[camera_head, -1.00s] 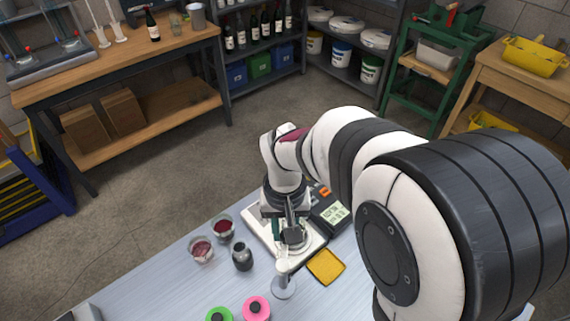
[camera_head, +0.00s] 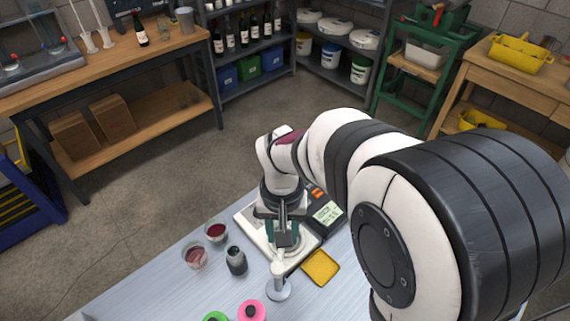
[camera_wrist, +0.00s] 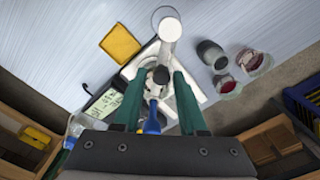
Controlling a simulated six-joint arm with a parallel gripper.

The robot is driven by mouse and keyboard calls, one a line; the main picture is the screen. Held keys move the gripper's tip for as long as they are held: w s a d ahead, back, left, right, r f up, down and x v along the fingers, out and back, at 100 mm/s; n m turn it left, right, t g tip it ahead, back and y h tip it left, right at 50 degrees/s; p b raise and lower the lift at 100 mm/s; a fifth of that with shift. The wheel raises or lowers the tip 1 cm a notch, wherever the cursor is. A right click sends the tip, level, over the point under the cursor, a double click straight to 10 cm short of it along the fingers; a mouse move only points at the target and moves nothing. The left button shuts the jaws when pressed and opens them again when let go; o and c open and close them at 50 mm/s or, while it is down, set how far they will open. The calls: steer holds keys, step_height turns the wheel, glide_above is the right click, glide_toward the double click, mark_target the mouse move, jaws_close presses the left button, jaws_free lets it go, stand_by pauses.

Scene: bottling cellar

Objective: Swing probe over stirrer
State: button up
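A white stand with a round base (camera_head: 278,290) is at the front of the bench, its arm reaching back over the white stirrer plate (camera_head: 246,222). In the wrist view the white stand arm (camera_wrist: 168,32) runs between my green fingers towards a blue-topped probe (camera_wrist: 152,122). My gripper (camera_head: 285,238) points down over the stirrer. Its fingers (camera_wrist: 159,80) are apart, one on each side of the probe holder, with gaps showing. The probe's lower end is hidden. The stirrer plate also shows in the wrist view (camera_wrist: 197,90) below the fingers.
A meter with a lit display (camera_head: 328,212) stands right of the stirrer. Two beakers of red liquid (camera_head: 195,257) (camera_head: 216,232) and a dark bottle (camera_head: 236,260) stand left. Pink (camera_head: 251,310) and green (camera_head: 214,317) round items are nearer.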

steer(key=shift+o, duration=0.8)
step_height(320, 180, up, 16)
steer(key=shift+f, duration=0.15)
steer(key=s+d+f+m+y, duration=0.1)
steer(key=s+d+f, duration=0.3)
steer(key=s, duration=0.5)
steer(key=s+d+f+m, duration=0.4)
steer(key=s, duration=0.5)
steer(key=shift+d+f+y, duration=0.25)
steer(key=shift+f+y, duration=0.05)
steer(key=shift+y, duration=0.1)
